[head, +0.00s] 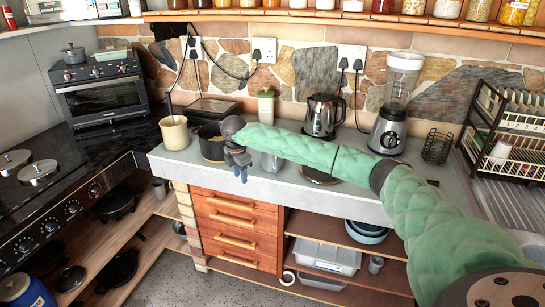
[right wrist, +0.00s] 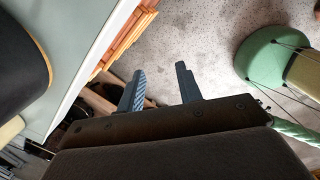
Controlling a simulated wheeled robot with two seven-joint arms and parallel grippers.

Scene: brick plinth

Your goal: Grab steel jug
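No vessel is plainly a steel jug. A small grey vessel (head: 271,162) stands on the counter, partly hidden behind my right arm; I cannot tell whether it is the jug. A steel-and-glass kettle (head: 324,116) with a dark handle stands farther back to the right. My right gripper (head: 240,178) points down at the counter's front edge, left of the grey vessel and in front of a dark pot. In the right wrist view its fingers (right wrist: 160,88) are apart, with only floor visible between them. My left gripper is not in view.
A cream pot (head: 174,133) and dark cooking pot (head: 212,145) stand left on the counter (head: 440,175). A blender (head: 391,115), wire basket (head: 437,147) and dish rack (head: 505,125) stand right. Drawers (head: 236,230) and shelves lie below.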

